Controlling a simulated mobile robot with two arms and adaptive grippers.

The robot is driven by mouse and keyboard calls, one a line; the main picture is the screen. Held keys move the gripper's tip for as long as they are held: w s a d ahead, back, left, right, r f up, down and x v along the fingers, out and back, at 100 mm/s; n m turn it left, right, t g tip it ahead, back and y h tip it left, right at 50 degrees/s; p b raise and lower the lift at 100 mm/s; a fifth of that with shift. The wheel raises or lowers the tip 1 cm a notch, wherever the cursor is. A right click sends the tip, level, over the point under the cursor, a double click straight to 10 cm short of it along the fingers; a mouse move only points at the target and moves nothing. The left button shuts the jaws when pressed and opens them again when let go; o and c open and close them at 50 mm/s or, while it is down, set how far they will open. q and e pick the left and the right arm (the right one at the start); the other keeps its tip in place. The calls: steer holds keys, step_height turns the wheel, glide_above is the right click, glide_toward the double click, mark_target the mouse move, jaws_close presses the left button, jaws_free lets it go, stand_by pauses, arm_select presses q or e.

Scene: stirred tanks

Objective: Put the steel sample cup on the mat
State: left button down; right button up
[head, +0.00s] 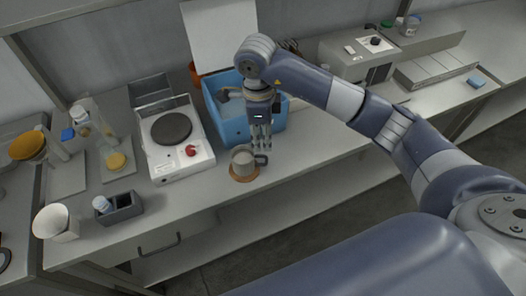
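The steel sample cup (242,161) is a grey mug with a dark handle on its right side. It stands upright on the round brown mat (243,178), near the front edge of the bench in the head view. My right gripper (262,147) points down just above and behind the cup's handle. Its fingers look apart with nothing between them, and it seems clear of the cup. My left gripper is not in view.
A blue tub (229,126) stands just behind the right gripper. Bench right of the cup is clear.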

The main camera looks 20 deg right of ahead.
steer(key=shift+r+b, duration=0.3)
steer(key=shift+r, duration=1.2)
